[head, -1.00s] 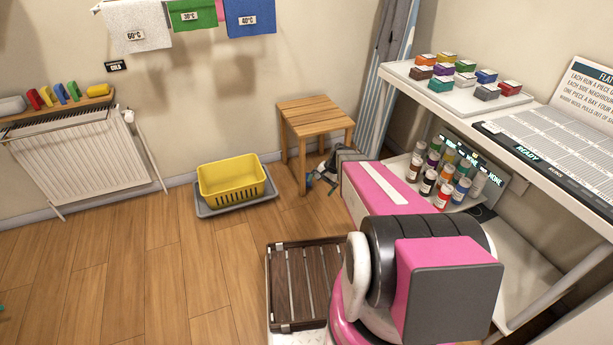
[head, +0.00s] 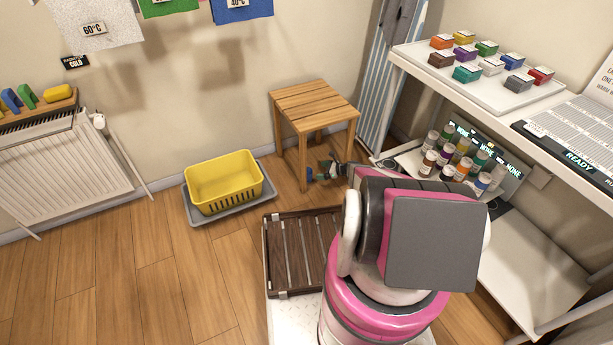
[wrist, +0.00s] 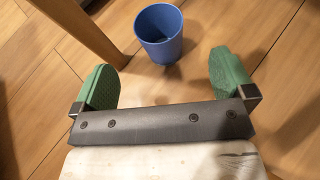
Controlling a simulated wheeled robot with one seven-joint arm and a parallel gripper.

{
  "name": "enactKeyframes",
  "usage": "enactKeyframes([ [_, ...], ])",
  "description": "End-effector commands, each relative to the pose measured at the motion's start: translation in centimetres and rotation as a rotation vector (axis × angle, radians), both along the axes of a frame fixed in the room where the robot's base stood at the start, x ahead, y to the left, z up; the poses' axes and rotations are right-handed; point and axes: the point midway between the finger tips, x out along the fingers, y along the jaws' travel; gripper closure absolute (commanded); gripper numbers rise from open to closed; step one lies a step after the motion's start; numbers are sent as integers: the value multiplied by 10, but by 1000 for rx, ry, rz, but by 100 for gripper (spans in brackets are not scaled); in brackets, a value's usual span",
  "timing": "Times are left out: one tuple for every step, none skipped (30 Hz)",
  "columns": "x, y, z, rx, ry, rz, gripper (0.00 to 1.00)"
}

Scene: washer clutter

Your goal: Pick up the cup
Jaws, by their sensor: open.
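A blue cup (wrist: 159,34) stands on the wooden floor in the wrist view, beyond my gripper and roughly between its fingers, with its open mouth showing. My gripper (wrist: 166,76) is open and empty, with a green pad on each finger. The cup is apart from both pads. In the head view my gripper (head: 325,172) shows small and partly hidden by my arm, low beside the wooden stool (head: 312,101).
A stool leg (wrist: 85,30) stands close to the left finger in the wrist view. A yellow basket (head: 222,184) sits on a grey tray (head: 196,215) left of the stool. A white shelf unit (head: 560,133) with bottles and small blocks stands at the right. Floor at the left is clear.

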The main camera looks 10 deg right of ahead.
Motion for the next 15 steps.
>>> enactKeyframes([
  [4,7,-4,0,0,2,0],
  [6,11,-6,0,0,2,0],
  [9,16,-8,0,0,2,0],
  [10,20,-10,0,-1,3,0],
  [12,23,-11,0,-1,3,0],
  [13,27,-13,-2,-1,2,0],
  [14,28,-13,-2,-1,2,0],
  [15,30,-14,-2,-1,2,0],
  [15,31,-14,-2,-1,2,0],
  [16,32,-14,-2,-1,2,0],
  [16,34,-15,-2,-1,2,0],
  [17,37,-15,-2,-2,2,0],
  [19,39,-16,-2,-1,3,0],
  [20,43,-17,-2,-1,3,0],
  [22,47,-18,-1,-1,4,0],
])
